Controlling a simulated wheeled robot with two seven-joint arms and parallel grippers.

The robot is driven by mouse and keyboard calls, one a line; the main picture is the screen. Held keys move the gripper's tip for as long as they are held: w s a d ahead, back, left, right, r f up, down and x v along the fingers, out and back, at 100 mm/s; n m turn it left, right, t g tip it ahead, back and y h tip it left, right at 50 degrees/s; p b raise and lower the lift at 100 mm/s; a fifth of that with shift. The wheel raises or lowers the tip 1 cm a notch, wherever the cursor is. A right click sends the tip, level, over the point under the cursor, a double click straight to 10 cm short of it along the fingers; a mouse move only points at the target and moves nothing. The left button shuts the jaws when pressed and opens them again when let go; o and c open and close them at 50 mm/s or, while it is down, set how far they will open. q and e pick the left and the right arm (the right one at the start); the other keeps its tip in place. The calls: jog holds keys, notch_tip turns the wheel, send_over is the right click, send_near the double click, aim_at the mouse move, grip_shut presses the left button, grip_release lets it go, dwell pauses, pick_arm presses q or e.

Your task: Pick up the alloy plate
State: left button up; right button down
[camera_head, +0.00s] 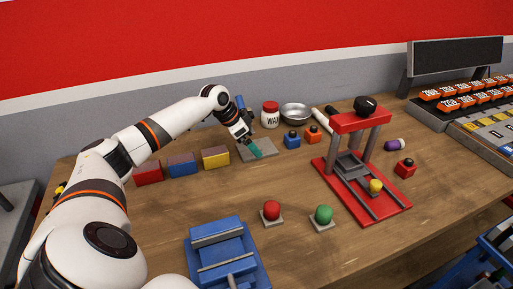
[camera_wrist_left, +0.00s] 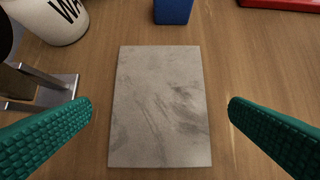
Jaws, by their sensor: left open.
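The alloy plate (camera_wrist_left: 160,105) is a flat grey rectangle with darker smudges, lying on the wooden table. In the head view the plate (camera_head: 268,151) lies near the back of the table, partly covered by my left gripper (camera_head: 256,151). In the left wrist view my left gripper (camera_wrist_left: 160,125) is open, with its green ridged fingers on either side of the plate. Neither finger appears to touch the plate, and nothing is between the fingers but the plate below. My right gripper is not in view.
A white jar with a red lid (camera_head: 270,115) and a metal bowl (camera_head: 295,113) stand behind the plate. A blue block (camera_head: 292,140) is close to its right. A yellow box (camera_head: 215,157) is to its left. A red press (camera_head: 362,165) stands further right.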

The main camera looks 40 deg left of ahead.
pick_arm(q)
jog(key=shift+x, duration=1.2)
jog(key=shift+a+r, duration=0.1)
jog(key=shift+r, duration=0.05)
jog(key=c, duration=1.1)
